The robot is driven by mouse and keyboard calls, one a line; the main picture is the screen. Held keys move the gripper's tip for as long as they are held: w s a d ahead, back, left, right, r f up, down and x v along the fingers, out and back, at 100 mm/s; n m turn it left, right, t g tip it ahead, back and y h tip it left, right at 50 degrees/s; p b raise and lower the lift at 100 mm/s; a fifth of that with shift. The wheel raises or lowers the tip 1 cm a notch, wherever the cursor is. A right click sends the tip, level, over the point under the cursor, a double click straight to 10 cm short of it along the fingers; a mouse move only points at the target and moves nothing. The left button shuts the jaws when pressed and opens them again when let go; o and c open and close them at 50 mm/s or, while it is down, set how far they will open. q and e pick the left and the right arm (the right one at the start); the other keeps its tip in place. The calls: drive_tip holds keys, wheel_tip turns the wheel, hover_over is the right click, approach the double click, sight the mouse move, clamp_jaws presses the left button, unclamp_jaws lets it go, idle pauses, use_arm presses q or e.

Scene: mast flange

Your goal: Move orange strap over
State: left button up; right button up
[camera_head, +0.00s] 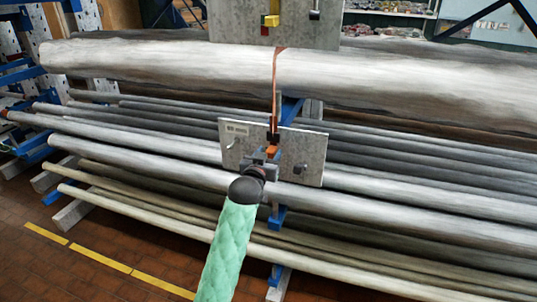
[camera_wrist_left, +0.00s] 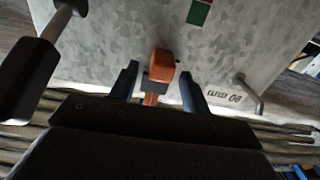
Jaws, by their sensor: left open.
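The orange strap (camera_head: 275,85) hangs as a thin band from the upper metal plate (camera_head: 235,22), across the big pale log, to the lower metal plate (camera_head: 310,150). In the left wrist view, its orange end piece (camera_wrist_left: 162,66) lies against the grey plate (camera_wrist_left: 120,40), with a dark part below it. My left gripper (camera_head: 271,153) is in front of the lower plate. In the wrist view, its two fingers (camera_wrist_left: 159,84) are open on either side of the orange piece; I cannot tell whether they touch it. My right gripper is not in view.
The lower plate bears a metal hook (camera_head: 233,144) and a dark knob (camera_head: 300,169). A yellow-and-red block (camera_head: 270,20) and another knob (camera_head: 314,14) are on the upper plate. Long poles (camera_head: 410,208) lie on blue racks behind. Brick floor (camera_head: 50,270) is clear at lower left.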

use_arm(q)
drive_tip(key=shift+c, duration=0.5)
